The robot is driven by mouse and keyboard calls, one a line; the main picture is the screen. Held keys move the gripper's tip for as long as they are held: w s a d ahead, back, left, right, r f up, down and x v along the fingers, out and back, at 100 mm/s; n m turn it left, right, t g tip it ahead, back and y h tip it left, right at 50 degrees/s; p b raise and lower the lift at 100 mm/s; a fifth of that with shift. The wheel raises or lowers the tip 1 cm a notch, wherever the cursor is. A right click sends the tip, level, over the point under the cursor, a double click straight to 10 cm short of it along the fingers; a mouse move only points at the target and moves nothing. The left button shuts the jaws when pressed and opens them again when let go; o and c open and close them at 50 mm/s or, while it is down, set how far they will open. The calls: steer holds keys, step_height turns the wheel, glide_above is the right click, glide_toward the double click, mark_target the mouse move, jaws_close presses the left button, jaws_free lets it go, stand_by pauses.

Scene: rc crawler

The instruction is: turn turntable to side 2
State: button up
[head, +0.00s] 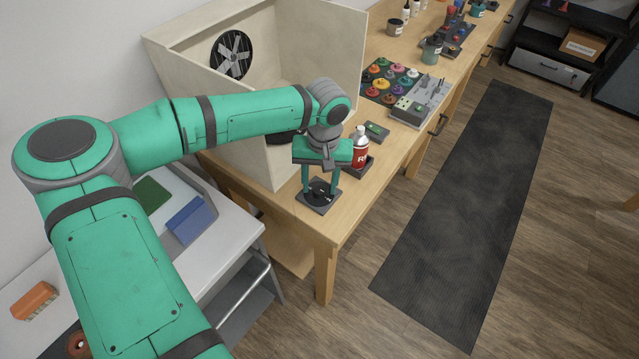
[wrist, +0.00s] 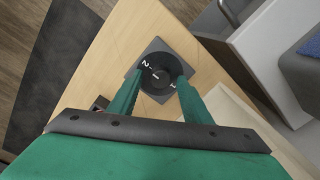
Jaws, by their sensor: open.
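A dark round dial (head: 318,197) on a square base sits at the table's near corner. In the wrist view the dial (wrist: 156,77) carries a white 2 on its upper left and what looks like a 1 at its lower right, with a short pale mark at its middle. My gripper (head: 320,187) points down over it, open, with one finger on each side of the dial's middle. In the wrist view the fingers (wrist: 160,84) reach the dial; I cannot tell whether they touch it. A black disc (head: 279,138) inside the booth is partly hidden by my arm.
The pale booth (head: 300,45) with a fan (head: 231,55) stands behind my arm. A red and white bottle (head: 360,148) stands close right of my gripper. A small green-topped box (head: 376,131) and paint pots (head: 390,78) lie farther along the table.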

mark_target(322, 189)
step_height(322, 189, up, 10)
steer(key=shift+d+r, duration=0.15)
steer(key=shift+d, duration=0.1)
stand_by(0.6)
